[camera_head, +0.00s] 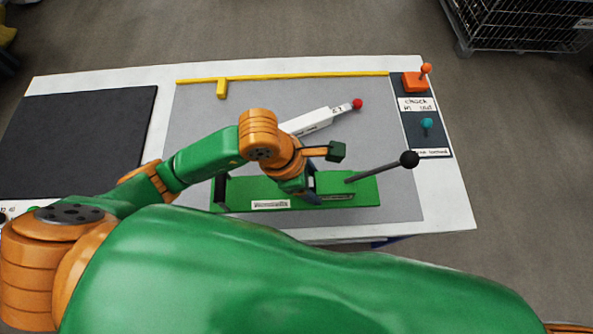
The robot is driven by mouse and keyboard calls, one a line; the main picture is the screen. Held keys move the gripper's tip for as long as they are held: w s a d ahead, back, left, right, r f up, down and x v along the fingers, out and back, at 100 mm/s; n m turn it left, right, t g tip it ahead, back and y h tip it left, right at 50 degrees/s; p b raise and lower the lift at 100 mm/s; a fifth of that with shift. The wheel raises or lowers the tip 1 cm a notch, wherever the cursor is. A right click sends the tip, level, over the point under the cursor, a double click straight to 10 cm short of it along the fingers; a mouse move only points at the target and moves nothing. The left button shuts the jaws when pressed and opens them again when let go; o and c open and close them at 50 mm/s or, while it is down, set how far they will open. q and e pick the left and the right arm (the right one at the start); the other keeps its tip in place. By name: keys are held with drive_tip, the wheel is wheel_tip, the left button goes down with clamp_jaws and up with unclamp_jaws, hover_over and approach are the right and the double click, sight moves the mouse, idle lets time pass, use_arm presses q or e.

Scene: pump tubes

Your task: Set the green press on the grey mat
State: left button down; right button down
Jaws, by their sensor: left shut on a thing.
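The green press (358,189) is a long green block with a white label, a dark left end and a black-knobbed lever slanting up to the right. It appears over the front part of the grey mat (386,130). I cannot tell whether it rests on the mat or hangs just above it. My left gripper (308,192) comes down at the middle of the press and is shut on it. My wrist hides part of the press behind it. My right gripper is out of view.
A white tool with a red ball (319,121) lies on the mat behind my wrist. A yellow bar (300,75) runs along the mat's back edge. A dark mat (75,140) is bare at left. Orange (415,82) and teal (427,126) levers stand on a dark strip at right.

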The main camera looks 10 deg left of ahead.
use_arm(q)
drive_tip(key=w+a+f+b, duration=0.1)
drive_tip(key=f, duration=0.1)
drive_tip(key=w+a+f+b, duration=0.1)
drive_tip(key=w+b, duration=0.1)
drive_tip(key=w+a+f+b, duration=0.1)
drive_tip(key=f, duration=0.1)
drive_tip(key=shift+w+a+f, duration=0.15)
drive_tip(key=shift+w+f, duration=0.05)
drive_tip(key=shift+f, duration=0.15)
wheel_tip(320, 180, down, 4)
drive_tip(key=b, duration=0.3)
drive_tip(key=shift+w+a+b, duration=0.15)
drive_tip(key=shift+b, duration=0.15)
drive_tip(key=shift+w+r, duration=0.1)
drive_tip(key=shift+r, duration=0.1)
drive_tip(key=shift+f, duration=0.15)
drive_tip(key=shift+c, duration=0.6)
unclamp_jaws()
